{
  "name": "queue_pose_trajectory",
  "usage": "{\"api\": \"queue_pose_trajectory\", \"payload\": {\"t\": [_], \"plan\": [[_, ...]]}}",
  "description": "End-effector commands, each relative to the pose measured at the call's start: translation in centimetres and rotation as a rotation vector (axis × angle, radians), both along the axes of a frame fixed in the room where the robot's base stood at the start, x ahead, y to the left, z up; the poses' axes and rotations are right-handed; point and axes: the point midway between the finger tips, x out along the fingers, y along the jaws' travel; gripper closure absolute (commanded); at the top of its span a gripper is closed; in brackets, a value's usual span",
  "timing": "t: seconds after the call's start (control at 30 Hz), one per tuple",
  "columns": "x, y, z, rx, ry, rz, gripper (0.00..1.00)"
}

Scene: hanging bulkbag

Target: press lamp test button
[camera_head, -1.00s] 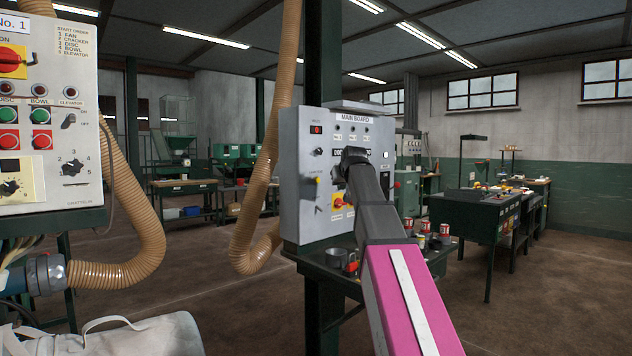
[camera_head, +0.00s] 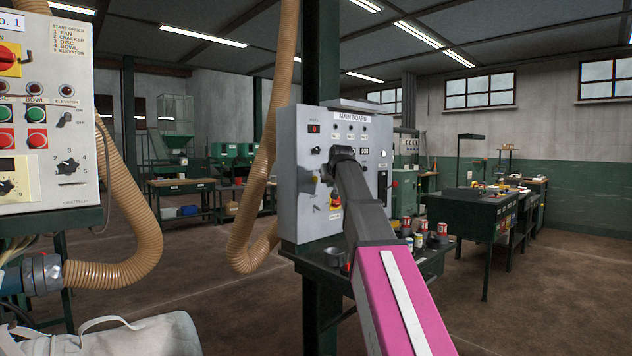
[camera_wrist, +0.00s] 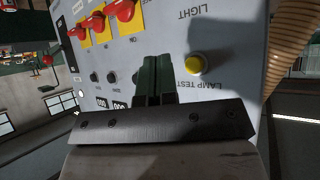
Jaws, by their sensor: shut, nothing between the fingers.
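The lamp test button (camera_wrist: 196,64) is a round yellow button in a pale collar on the grey main board (camera_wrist: 225,45). The words LAMP TEST stand beside it, upside down in the wrist view. My gripper (camera_wrist: 158,62) shows there as two dark green fingers side by side, shut and empty. The fingertips are close to the panel, left of the button in that view, with a gap between them and it. In the head view the main board (camera_head: 300,215) hangs on a dark post, and my arm covers part of its face. I cannot make out the button clearly there.
Red knobs on yellow plates (camera_wrist: 96,24) and small black knobs (camera_wrist: 112,77) share the panel. A tan hose (camera_head: 255,180) hangs left of the board. A bench with cans (camera_head: 443,228) stands below it. Another control panel (camera_head: 60,130) is at far left.

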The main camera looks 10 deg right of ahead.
Motion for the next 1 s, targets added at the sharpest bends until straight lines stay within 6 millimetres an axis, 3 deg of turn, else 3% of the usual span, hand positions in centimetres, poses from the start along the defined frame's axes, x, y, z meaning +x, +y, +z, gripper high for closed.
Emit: {"api": "queue_pose_trajectory", "payload": {"t": [0.33, 1.0], "plan": [[3.2, 2.3, 0.1, 0.0, -0.001, 0.0, 1.0], [3.4, 2.5, 0.0, 0.0, 0.0, 0.0, 1.0]]}}
